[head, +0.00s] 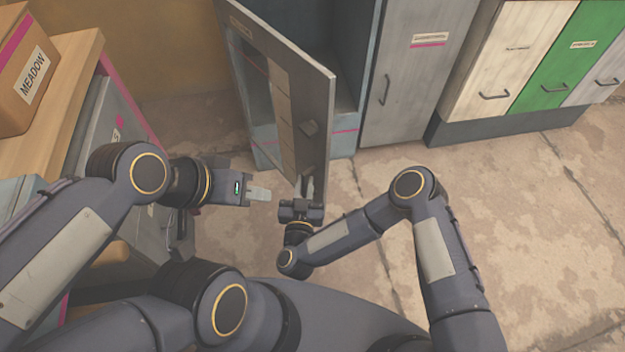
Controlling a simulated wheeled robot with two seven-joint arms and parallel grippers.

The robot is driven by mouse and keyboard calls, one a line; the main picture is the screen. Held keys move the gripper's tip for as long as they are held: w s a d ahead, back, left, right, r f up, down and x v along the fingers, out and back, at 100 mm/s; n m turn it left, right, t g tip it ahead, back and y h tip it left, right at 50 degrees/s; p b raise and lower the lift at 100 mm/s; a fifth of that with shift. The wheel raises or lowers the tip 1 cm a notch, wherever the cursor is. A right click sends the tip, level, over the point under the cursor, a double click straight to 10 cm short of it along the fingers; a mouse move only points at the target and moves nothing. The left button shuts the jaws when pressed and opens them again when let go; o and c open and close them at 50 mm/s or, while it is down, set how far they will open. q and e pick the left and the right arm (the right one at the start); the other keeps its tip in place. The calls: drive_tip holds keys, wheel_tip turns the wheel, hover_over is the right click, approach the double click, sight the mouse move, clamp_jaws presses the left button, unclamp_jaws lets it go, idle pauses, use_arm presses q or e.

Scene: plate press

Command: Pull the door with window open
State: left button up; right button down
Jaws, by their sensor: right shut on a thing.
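The door with window (315,105) stands partly open, swung out from the blue-grey cabinet (346,60) towards me. Its glazed panel faces left and part of the cabinet's inside shows behind it. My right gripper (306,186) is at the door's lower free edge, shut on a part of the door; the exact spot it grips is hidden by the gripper. My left gripper (260,193) is to the left of the door, apart from it and holding nothing I can see. Its fingers look close together, but their gap cannot be made out.
A grey locker (405,75) with a handle stands right of the cabinet, then white and green drawer fronts (560,60). At the left, a wooden-topped bench (60,105) carries a cardboard box (22,75) marked MEADOW. The floor (520,215) at the right is clear.

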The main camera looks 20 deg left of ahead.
drive_tip(key=shift+a+r, duration=0.2)
drive_tip(key=shift+a, duration=0.1)
drive_tip(key=c, duration=1.8)
unclamp_jaws()
drive_tip(key=o, duration=0.3)
drive_tip(key=shift+w+a, duration=0.1)
drive_tip(key=shift+a, duration=0.05)
drive_tip(key=shift+o, duration=0.2)
drive_tip(key=shift+f, duration=0.1)
